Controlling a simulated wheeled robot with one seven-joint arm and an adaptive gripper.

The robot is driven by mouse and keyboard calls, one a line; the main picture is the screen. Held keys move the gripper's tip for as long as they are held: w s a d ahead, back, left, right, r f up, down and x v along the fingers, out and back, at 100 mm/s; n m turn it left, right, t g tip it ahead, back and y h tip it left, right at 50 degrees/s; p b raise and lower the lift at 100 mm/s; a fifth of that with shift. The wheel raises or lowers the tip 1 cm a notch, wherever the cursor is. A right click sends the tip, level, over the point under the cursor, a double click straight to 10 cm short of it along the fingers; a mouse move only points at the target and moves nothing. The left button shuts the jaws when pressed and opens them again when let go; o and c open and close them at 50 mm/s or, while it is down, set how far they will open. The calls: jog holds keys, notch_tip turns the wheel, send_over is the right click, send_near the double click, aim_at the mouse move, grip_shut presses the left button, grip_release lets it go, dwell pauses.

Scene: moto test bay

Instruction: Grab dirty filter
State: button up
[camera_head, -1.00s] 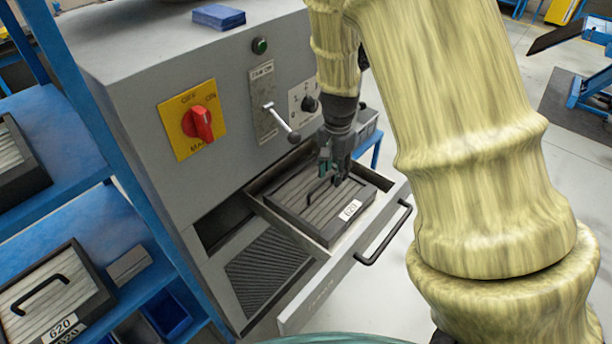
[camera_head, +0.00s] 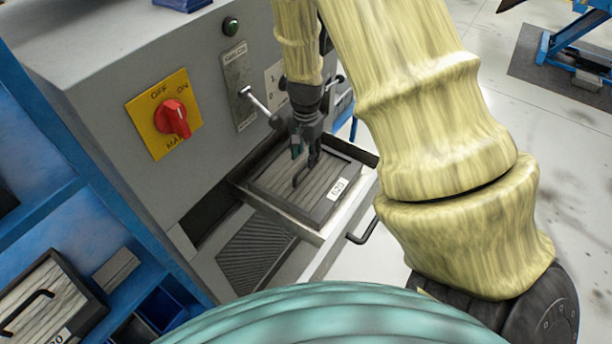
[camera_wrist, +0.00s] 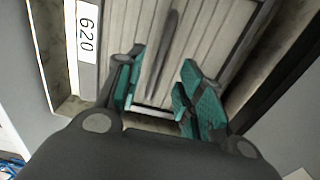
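The filter (camera_head: 272,184) is a dark-framed panel with grey-brown slats, a black bar handle (camera_head: 299,178) and a white 620 label (camera_head: 337,187). It lies in the pulled-out drawer (camera_head: 268,211) of the grey machine. My gripper (camera_head: 305,157) is over the filter at the handle, pointing down. In the wrist view my gripper (camera_wrist: 164,62) is open, its teal finger pads apart. The dark handle (camera_wrist: 167,45) runs lengthwise between and beyond them, and no pad is seen pressing on it. The filter's slats (camera_wrist: 208,35) lie beneath.
The grey machine (camera_head: 90,70) has a red rotary switch (camera_head: 172,118) and a metal lever (camera_head: 258,104) close to my gripper. A blue rack (camera_head: 75,225) at left bears another 620 filter (camera_head: 50,295).

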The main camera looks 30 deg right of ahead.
aim_at(305, 164)
jog(key=shift+w+f, duration=0.45)
jog(key=shift+f, duration=0.1)
jog(key=shift+f+p, duration=0.35)
jog(key=shift+p, duration=0.1)
jog(key=shift+s+d+f+p, duration=0.15)
jog(key=shift+s+f+p, duration=0.3)
jog(key=shift+s+f, duration=0.4)
jog(key=shift+w+f, duration=0.6)
jog(key=shift+f, duration=0.3)
jog(key=shift+s+r, duration=0.15)
jog(key=shift+s, duration=0.2)
jog(key=shift+c, duration=1)
grip_shut()
